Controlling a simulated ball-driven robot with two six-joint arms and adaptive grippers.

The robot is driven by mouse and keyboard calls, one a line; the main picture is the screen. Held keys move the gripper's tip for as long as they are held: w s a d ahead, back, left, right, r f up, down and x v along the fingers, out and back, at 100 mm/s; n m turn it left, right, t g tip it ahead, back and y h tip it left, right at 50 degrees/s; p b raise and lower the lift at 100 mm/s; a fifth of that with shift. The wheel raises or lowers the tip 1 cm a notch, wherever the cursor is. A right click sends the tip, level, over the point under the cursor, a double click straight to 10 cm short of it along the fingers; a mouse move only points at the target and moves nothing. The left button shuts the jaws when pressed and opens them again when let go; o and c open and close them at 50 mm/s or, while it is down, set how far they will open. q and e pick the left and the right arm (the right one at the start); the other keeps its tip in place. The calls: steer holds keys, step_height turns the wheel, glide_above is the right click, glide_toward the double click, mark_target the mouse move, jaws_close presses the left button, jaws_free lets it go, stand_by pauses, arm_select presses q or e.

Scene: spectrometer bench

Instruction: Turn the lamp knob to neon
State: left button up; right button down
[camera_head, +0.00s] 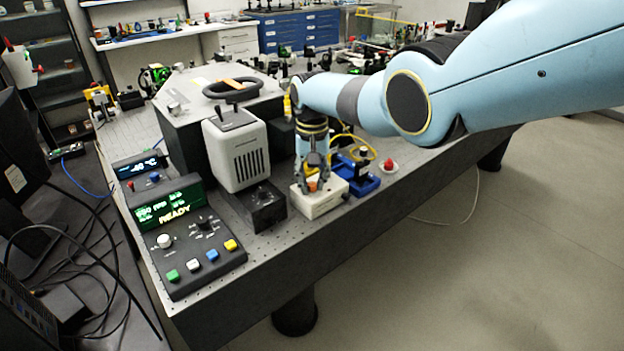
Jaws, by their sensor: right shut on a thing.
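A small cream box (320,203) stands near the front edge of the bench. My right gripper (313,177) points down over it, shut on the knob on its top. A bit of orange (312,186) shows between the fingertips; the rest of the knob is hidden by the fingers. I cannot read which lamp name the knob points to. My left gripper is not in view.
A control console (190,245) with a lit "READY" display, knobs and coloured buttons stands at left. A light grey vented housing (237,150) on a black base is left of the cream box. A blue fixture (357,178) and a red button (389,165) are close on its right.

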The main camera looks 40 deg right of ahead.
mark_target(312, 183)
stand_by(0.3)
steer(key=c, duration=1.2)
jaws_free()
step_height(312, 183, up, 12)
